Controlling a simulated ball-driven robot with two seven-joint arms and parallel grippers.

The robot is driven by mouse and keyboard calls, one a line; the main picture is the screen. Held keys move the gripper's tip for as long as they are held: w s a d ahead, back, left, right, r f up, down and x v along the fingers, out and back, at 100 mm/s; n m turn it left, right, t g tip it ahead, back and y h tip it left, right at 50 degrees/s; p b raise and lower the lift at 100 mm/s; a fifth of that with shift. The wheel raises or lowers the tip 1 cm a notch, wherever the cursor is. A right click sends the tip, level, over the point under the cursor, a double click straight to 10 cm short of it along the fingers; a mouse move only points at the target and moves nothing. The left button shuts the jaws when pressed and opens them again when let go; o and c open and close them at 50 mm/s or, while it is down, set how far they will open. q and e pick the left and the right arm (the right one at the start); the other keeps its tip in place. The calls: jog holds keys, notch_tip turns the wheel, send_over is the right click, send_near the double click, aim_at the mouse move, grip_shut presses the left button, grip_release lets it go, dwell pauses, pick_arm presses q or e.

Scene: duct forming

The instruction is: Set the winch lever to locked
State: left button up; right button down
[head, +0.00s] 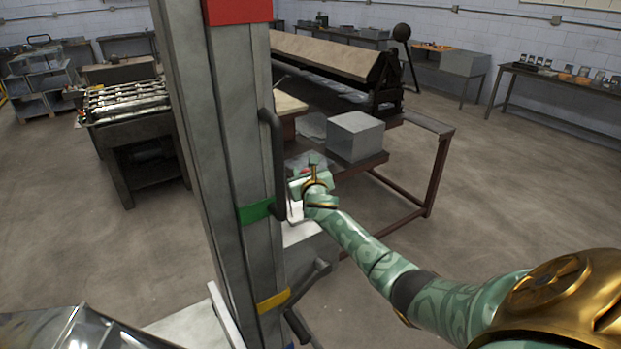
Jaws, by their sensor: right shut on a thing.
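A tall grey metal mast (237,150) stands close in front of me, with a red block at the top and green and yellow bands lower down. A long dark upright handle (274,145) runs along its right side, its lower end near the green band. My right gripper (296,190) is at the lower part of this handle and appears shut on it; its fingertips are small and partly hidden. A grey crank-like lever (305,285) sticks out lower on the mast, below my gripper, by the yellow band. I cannot tell for sure which is the winch lever. My left gripper is not in view.
Behind the mast is a dark workbench (416,190) with a grey metal box (355,137) and a long machine. A roller machine (125,105) stands at the left. A shiny sheet-metal piece (70,330) is at the lower left. The floor at right is clear.

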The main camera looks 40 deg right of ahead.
jog(key=shift+w+f+b, duration=0.35)
jog(key=shift+w+f, duration=0.05)
jog(key=shift+w, duration=0.3)
jog(key=shift+w+f+b, duration=0.35)
jog(key=shift+w+f, duration=0.05)
jog(key=shift+w, duration=0.3)
jog(key=shift+a+f, duration=0.1)
jog(key=c, duration=1.3)
grip_release()
jog(key=shift+c, duration=0.2)
jog(key=shift+o, duration=1.4)
jog(key=shift+w, duration=0.2)
jog(key=p+v, duration=0.3)
jog(key=v, duration=1.3)
jog(key=shift+r, duration=0.2)
